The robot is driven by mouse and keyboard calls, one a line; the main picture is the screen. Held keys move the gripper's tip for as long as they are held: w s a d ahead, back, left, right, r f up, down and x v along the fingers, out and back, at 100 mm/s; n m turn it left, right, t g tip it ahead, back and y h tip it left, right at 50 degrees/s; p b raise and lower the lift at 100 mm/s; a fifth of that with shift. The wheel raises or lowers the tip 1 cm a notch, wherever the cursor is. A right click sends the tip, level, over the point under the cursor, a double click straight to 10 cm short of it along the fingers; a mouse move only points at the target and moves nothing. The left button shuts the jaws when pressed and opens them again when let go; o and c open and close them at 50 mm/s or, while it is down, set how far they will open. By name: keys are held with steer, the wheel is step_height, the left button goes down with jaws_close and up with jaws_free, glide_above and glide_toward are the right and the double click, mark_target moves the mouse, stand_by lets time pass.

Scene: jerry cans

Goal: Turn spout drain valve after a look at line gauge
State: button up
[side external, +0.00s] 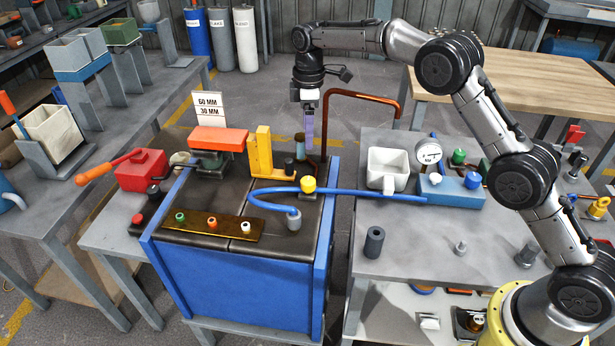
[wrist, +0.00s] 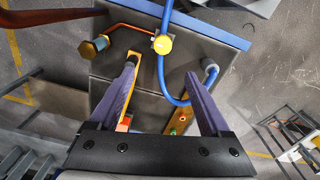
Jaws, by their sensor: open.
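A round white dial gauge (side external: 428,151) stands on a blue block on the right bench; its reading is too small to make out. A tall copper spout pipe (side external: 365,97) arches behind the blue-sided stand. A yellow knob (side external: 308,184) sits by the blue hose on the stand's dark top, and also shows in the wrist view (wrist: 163,44). I cannot tell which part is the spout drain valve. My gripper (side external: 309,140) points down above the stand's back edge, left of the pipe. Its purple fingers are open and empty in the wrist view (wrist: 161,70).
A yellow bracket (side external: 263,155) and an orange-topped press (side external: 218,139) stand left of my gripper. A blue hose (side external: 370,193) crosses from the stand to the right bench. A white square tub (side external: 388,168) stands near the gauge. A gap separates stand and bench.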

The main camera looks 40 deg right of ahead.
mark_target(307, 180)
step_height(307, 180, down, 15)
steer(key=shift+s+a+f, duration=0.1)
steer(key=shift+a+f, duration=0.05)
stand_by(0.4)
jaws_close()
stand_by(0.4)
